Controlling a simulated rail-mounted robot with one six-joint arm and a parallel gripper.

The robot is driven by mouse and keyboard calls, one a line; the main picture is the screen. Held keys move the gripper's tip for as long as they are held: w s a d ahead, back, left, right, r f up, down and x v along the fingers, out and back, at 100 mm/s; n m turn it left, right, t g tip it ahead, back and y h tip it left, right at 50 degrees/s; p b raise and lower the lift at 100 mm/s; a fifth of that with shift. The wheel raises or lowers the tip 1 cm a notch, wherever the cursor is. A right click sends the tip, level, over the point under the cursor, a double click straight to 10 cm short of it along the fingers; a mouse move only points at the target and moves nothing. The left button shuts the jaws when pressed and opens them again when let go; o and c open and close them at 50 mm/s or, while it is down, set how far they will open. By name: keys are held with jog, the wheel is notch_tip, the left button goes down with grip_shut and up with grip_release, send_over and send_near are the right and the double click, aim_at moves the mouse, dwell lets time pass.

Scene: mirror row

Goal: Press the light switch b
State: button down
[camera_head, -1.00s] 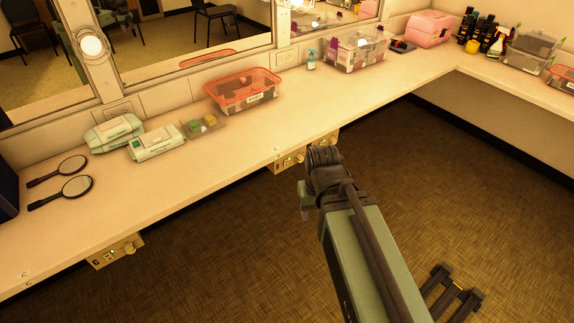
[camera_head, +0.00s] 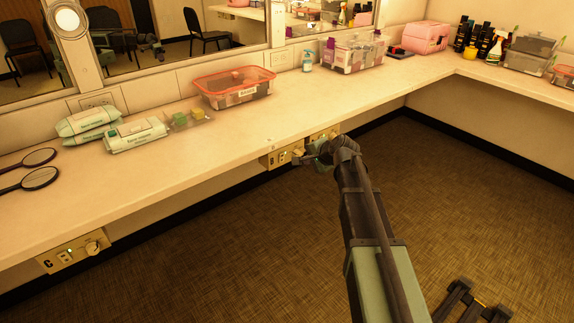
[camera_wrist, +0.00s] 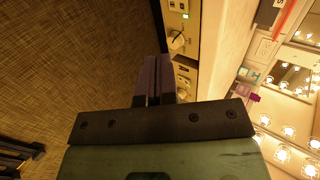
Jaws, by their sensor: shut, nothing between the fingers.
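A beige control panel (camera_head: 273,160) hangs under the counter's front edge, mid-picture in the head view. It carries a small switch and a knob; its letter is too small to read surely. My gripper (camera_head: 303,159) is shut and empty, just in front of this panel's right end. I cannot tell whether it touches. In the wrist view my gripper's dark fingers (camera_wrist: 154,75) are together beside the panels. One panel with a green light and a knob (camera_wrist: 177,42) is in clear view there. Another panel (camera_wrist: 184,72) is partly hidden behind the fingers.
A panel marked C (camera_head: 72,252) hangs at lower left, and a further panel (camera_head: 325,134) is just right of my gripper. The counter (camera_head: 225,150) above holds wipes packs (camera_head: 137,134), a red-rimmed bin (camera_head: 235,88) and mirrors (camera_head: 40,178).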

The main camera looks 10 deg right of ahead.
jog(key=b, duration=0.6)
send_near(281, 158)
jog(key=x, duration=0.4)
jog(key=f+x, duration=0.1)
jog(key=x, duration=0.1)
jog(key=shift+s+d+r, duration=0.1)
jog(key=shift+s+d, duration=0.15)
jog(key=shift+d, duration=0.1)
jog(key=shift+w+a, duration=0.35)
jog(key=shift+w, duration=0.1)
jog(key=shift+r, duration=0.1)
